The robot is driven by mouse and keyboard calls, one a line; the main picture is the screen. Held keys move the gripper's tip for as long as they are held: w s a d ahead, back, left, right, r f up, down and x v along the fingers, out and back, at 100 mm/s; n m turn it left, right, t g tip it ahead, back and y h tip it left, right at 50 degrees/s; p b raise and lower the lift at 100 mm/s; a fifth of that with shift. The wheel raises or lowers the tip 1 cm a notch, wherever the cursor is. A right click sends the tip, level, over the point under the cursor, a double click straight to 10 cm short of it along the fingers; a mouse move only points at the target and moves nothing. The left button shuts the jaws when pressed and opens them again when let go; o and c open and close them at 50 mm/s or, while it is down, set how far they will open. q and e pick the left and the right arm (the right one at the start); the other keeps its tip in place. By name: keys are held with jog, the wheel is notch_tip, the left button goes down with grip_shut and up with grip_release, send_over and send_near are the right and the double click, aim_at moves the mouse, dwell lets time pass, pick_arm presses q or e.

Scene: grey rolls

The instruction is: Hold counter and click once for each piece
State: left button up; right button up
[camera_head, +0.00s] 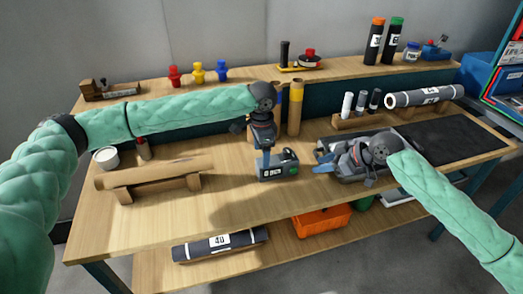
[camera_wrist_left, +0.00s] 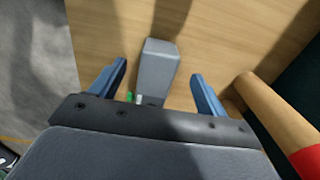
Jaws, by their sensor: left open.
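The counter (camera_head: 278,168) is a small grey box with a display and a green part, standing on the table's front middle. My left gripper (camera_head: 264,160) points down at it; in the left wrist view the open blue fingers (camera_wrist_left: 158,68) stand apart on either side of the grey counter (camera_wrist_left: 157,75). I cannot tell whether they touch it. My right gripper (camera_head: 322,164) is over a grey tray (camera_head: 345,177) right of the counter; its finger gap is unclear. A dark labelled roll (camera_head: 425,96) lies at the right, another (camera_head: 220,243) on the lower shelf.
A brown roll (camera_head: 155,174) rests on a wooden cradle at the left, near a white cup (camera_head: 106,157). Upright brown tubes (camera_head: 296,108) stand behind the left gripper. An orange bin (camera_head: 322,221) is below. The table front between cradle and counter is clear.

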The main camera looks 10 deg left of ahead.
aim_at(277, 167)
pick_arm(q)
jog(key=shift+f, duration=3.75)
jog(key=c, duration=1.2)
pick_arm(e)
grip_shut()
